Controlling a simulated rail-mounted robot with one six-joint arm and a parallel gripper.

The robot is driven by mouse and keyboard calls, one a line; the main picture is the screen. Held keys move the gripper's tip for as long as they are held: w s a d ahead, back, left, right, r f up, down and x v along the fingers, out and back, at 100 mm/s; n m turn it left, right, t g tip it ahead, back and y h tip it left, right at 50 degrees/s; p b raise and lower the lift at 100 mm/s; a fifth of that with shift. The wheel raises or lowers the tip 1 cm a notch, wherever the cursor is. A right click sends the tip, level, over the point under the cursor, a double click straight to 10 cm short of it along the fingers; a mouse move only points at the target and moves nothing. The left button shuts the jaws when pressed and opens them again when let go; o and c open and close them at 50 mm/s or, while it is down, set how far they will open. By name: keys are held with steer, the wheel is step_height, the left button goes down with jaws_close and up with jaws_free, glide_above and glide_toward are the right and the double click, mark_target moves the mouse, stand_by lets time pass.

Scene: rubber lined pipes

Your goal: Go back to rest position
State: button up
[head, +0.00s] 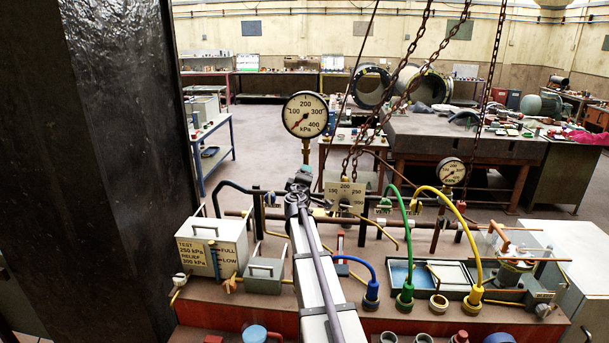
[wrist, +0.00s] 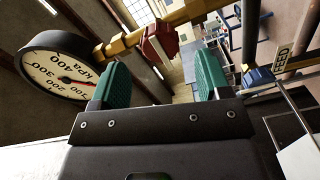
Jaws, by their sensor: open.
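My gripper (wrist: 163,66) is open and empty, with two green ridged fingers apart in the wrist view. In the head view my arm reaches from the bottom edge up over the bench, and its dark end (head: 300,182) is just below the large pressure gauge (head: 305,115). In the wrist view a gauge (wrist: 58,78) stands close at left, beside the left finger. A brass pipe fitting (wrist: 125,42) with a red block-like part (wrist: 159,45) lies beyond the fingers. I cannot tell whether a finger touches any of these.
The bench (head: 385,318) carries a grey test box (head: 212,250), a smaller grey box (head: 265,275), blue, green (head: 405,250) and yellow hoses, a tray (head: 415,275) and a second gauge (head: 452,172). Chains (head: 415,60) hang behind. A dark column (head: 85,170) stands at left. A blue FEED valve (wrist: 260,75) is at right.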

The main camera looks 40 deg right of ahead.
steer(key=v, duration=0.5)
steer(key=shift+s+a, duration=0.1)
steer(key=s+a+f+m+g+y+b, duration=0.1)
steer(key=s+a+f+m+g, duration=0.2)
steer(key=s+f+m+g, duration=0.3)
steer(key=s+a+f+m+g+y, duration=0.1)
steer(key=s+a+f+m+g, duration=0.25)
steer(key=s+f, duration=0.35)
steer(key=s+a+f+n+g+y+b, duration=0.1)
steer(key=s+a+f+y, duration=0.2)
steer(key=a, duration=0.8)
steer(key=s+a+f+n+g+y+b, duration=0.1)
steer(key=s+a+f+y+b, duration=0.1)
steer(key=a, duration=0.9)
steer(key=s+a+f+n+g+y+b, duration=0.1)
steer(key=s+a+f+y, duration=0.3)
steer(key=s+a, duration=0.3)
steer(key=a+y, duration=0.1)
steer(key=a, duration=0.4)
steer(key=shift+f+y, duration=0.3)
steer(key=shift+f, duration=0.05)
